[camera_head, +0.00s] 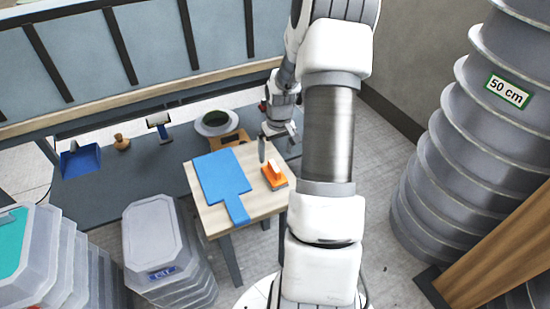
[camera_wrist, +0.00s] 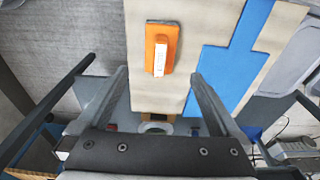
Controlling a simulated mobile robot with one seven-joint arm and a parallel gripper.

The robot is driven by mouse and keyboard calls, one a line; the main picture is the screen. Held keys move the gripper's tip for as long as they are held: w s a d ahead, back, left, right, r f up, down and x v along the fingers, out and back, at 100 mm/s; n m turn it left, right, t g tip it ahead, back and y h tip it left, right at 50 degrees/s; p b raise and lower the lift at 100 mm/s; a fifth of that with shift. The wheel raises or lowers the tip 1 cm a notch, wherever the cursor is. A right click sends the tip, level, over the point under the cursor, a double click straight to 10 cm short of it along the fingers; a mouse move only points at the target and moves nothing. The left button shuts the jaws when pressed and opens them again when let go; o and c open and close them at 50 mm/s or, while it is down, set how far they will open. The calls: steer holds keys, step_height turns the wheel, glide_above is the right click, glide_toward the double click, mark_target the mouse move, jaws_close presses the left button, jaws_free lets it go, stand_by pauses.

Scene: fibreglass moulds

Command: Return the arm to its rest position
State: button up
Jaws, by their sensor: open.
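My gripper (camera_head: 276,143) hangs at the far right edge of a small wooden table (camera_head: 208,218), at the end of my white and grey arm. In the wrist view its two fingers (camera_wrist: 160,76) are spread apart with nothing held between them. An orange tool with a white handle (camera_head: 274,176) lies on the table, a little nearer than the gripper. It also shows in the wrist view (camera_wrist: 162,48), beyond the fingertips. A blue paddle-shaped board (camera_head: 222,180) lies to its left and also shows in the wrist view (camera_wrist: 234,62).
A long grey bench (camera_head: 90,196) behind holds a blue dustpan (camera_head: 80,160), a wooden knob-like piece (camera_head: 122,143), a brush (camera_head: 159,127) and a round bowl (camera_head: 214,123). Grey lidded bins (camera_head: 150,235) stand at left. A tall ribbed grey stack (camera_head: 450,160) stands at right.

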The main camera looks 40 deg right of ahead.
steer(key=shift+s+r, duration=0.1)
steer(key=shift+r, duration=0.5)
